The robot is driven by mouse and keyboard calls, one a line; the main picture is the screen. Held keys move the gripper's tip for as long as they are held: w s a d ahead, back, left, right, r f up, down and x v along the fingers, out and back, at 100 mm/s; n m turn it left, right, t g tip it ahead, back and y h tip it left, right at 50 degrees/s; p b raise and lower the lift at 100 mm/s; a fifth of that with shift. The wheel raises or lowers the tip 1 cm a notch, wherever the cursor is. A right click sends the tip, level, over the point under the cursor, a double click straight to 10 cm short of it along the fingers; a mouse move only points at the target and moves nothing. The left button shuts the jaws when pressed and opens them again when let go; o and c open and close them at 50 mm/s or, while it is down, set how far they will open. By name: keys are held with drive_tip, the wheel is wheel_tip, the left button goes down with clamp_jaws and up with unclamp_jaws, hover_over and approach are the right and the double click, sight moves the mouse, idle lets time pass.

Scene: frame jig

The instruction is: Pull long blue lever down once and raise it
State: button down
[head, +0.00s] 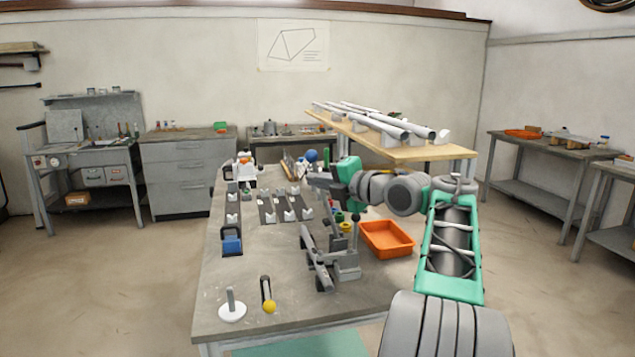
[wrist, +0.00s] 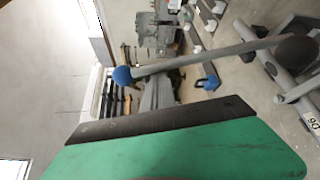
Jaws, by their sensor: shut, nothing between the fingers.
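The long lever has a blue ball knob (head: 311,155), which shows in the head view just above and behind my gripper (head: 314,179). In the wrist view, the blue knob (wrist: 122,76) is at the left end of a long grey rod (wrist: 205,57). The rod runs up and right towards a dark ball at the right edge. My gripper is shut and empty. Its green body and dark edge (wrist: 165,120) fill the lower wrist view, below the knob and apart from it in that picture. In the head view my gripper hides much of the rod.
Grey V-blocks (head: 291,214) stand mid-bench.

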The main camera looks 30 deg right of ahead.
drive_tip(key=a+f+b, duration=0.2)
drive_tip(key=a+b, duration=0.2)
drive_tip(key=b, duration=0.2)
drive_tip(key=r+p+v, duration=0.1)
drive_tip(key=p+v, duration=0.1)
drive_tip(key=v, duration=0.8)
drive_tip(key=w+a+f+m+g+p, duration=0.2)
drive_tip(key=a+m+g+p, duration=0.1)
drive_tip(key=a+m+p, duration=0.4)
drive_tip(key=w+a+f+m+g+p, duration=0.25)
drive_tip(key=a+m+p, duration=0.3)
drive_tip(key=a, duration=0.35)
drive_tip(key=s+a+f+m+g+h+p, duration=0.1)
drive_tip(key=s+a+f+m+g+p, duration=0.2)
drive_tip(key=s, duration=0.6)
drive_tip(key=s+a+f+m+g+h+p, duration=0.1)
drive_tip(key=s+a+f+m+g+p, duration=0.3)
drive_tip(key=s+f, duration=0.5)
drive_tip(key=s+a+m+p, duration=0.1)
drive_tip(key=a+m, duration=0.1)
drive_tip(key=m, duration=0.1)
drive_tip(key=shift+s+a+f+h+p, duration=0.15)
drive_tip(key=shift+a+f+h+p, duration=0.15)
drive_tip(key=shift+a+f+h, duration=0.1)
drive_tip(key=shift+r+g, duration=0.1)
drive_tip(key=shift+g, duration=0.15)
